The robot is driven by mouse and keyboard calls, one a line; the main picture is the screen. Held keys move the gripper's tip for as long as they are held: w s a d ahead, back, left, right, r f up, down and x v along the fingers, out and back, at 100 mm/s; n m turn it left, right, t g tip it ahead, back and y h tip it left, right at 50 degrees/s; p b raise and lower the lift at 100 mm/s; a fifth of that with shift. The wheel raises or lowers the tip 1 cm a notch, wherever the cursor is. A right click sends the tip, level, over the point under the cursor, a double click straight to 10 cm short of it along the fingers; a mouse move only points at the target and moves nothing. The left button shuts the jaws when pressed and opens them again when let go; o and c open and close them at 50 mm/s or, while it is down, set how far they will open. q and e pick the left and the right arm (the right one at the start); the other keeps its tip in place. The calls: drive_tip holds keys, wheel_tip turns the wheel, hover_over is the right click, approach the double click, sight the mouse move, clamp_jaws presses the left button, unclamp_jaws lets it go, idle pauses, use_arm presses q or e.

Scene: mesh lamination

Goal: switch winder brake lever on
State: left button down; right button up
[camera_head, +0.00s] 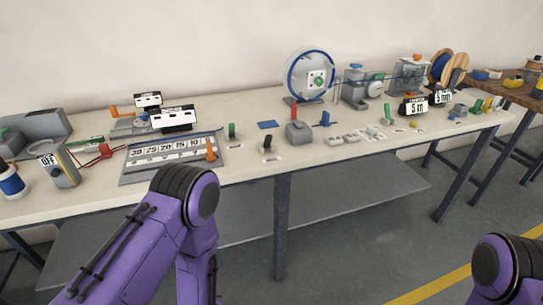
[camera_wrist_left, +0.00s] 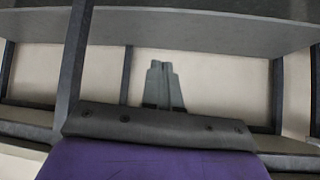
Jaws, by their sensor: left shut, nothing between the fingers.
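The winder (camera_head: 310,77), a round disc with a blue rim, stands at the back of the long bench. Several small levers stand in front of it: a red-handled one on a grey box (camera_head: 299,131), a blue one (camera_head: 325,119), a black one (camera_head: 267,143) and a green one (camera_head: 232,130). I cannot tell which is the brake lever, or its setting. In the left wrist view my left gripper (camera_wrist_left: 163,66) is shut and empty, below bench height. In the head view it is hidden or out of frame. My right gripper is not in view.
The bench (camera_head: 245,165) has a lower shelf (camera_head: 330,205). A scale board (camera_head: 170,152), black-and-white signs and an OFF-marked canister (camera_head: 62,172) stand at left. Wooden spools (camera_head: 455,70) stand at right. My purple left arm is before the bench's front edge.

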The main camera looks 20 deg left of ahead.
use_arm(q)
drive_tip(key=w+d+r+m+t+b, duration=0.1)
drive_tip(key=w+d+r+t+b, duration=0.15)
drive_tip(key=w, duration=0.35)
drive_tip(key=w+d+r+t+y+b, duration=0.1)
drive_tip(key=w+d+t, duration=0.15)
drive_tip(key=w, duration=0.45)
drive_tip(key=w+d+r+m+t+b, duration=0.1)
drive_tip(key=w+r+t+b, duration=0.15)
drive_tip(key=w, duration=0.35)
drive_tip(key=w+d+r+n+t+y+b, duration=0.2)
drive_tip(key=w+d+r+y, duration=0.1)
drive_tip(key=r, duration=0.5)
drive_tip(key=w+d+r+n+t+y+b, duration=0.2)
drive_tip(key=w+d+r+y, duration=0.2)
drive_tip(key=r, duration=0.4)
drive_tip(key=shift+w+d+r+y+b, duration=0.35)
drive_tip(key=shift+d+y, duration=0.35)
drive_tip(key=shift+d, duration=0.45)
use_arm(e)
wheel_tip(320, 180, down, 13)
use_arm(q)
drive_tip(key=shift+s, duration=0.1)
